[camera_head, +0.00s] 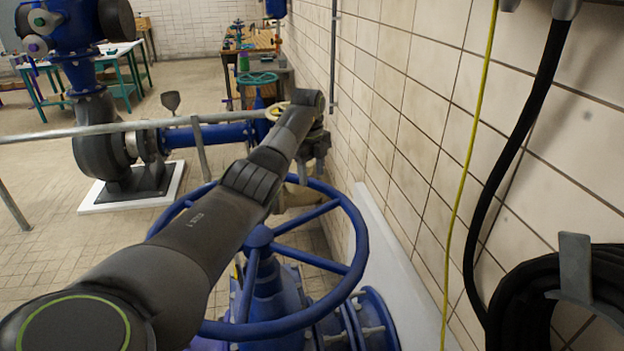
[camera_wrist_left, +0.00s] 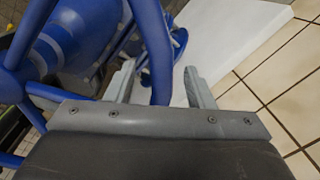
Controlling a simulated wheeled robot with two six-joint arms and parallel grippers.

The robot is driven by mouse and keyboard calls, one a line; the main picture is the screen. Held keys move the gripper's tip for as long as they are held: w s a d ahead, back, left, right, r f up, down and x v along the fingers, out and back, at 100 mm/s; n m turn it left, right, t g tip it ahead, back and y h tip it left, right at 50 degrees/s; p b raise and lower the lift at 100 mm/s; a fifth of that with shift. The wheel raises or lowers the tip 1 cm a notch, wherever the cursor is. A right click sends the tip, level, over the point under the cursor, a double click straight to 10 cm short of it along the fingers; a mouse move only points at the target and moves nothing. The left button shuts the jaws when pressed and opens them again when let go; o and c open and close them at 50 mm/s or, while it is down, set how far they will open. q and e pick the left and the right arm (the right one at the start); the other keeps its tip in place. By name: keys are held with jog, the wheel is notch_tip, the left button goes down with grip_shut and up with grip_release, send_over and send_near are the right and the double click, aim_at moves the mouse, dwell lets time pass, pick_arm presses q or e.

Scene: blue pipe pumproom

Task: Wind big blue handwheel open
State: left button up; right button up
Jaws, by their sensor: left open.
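The big blue handwheel (camera_head: 358,240) lies roughly level on its blue valve (camera_head: 275,295), in the lower middle of the head view. My left arm reaches across it and hides part of its left and far rim. My left gripper (camera_wrist_left: 160,68) is open at the far rim. In the left wrist view, the blue rim (camera_wrist_left: 157,60) runs between the two grey fingers, with a visible gap on the right side. The hub and spokes (camera_wrist_left: 30,85) show at the left there. My right gripper is not in view.
A tiled wall (camera_head: 410,130) stands close on the right, with a yellow cable (camera_head: 470,150) and a coiled black hose (camera_head: 530,290). A grey railing (camera_head: 110,128) crosses behind at the left. A smaller teal handwheel (camera_head: 257,78) is farther back.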

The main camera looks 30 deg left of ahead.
pick_arm(q)
notch_tip(320, 180, up, 15)
jog(key=s+b, duration=0.1)
jog(key=b, duration=0.1)
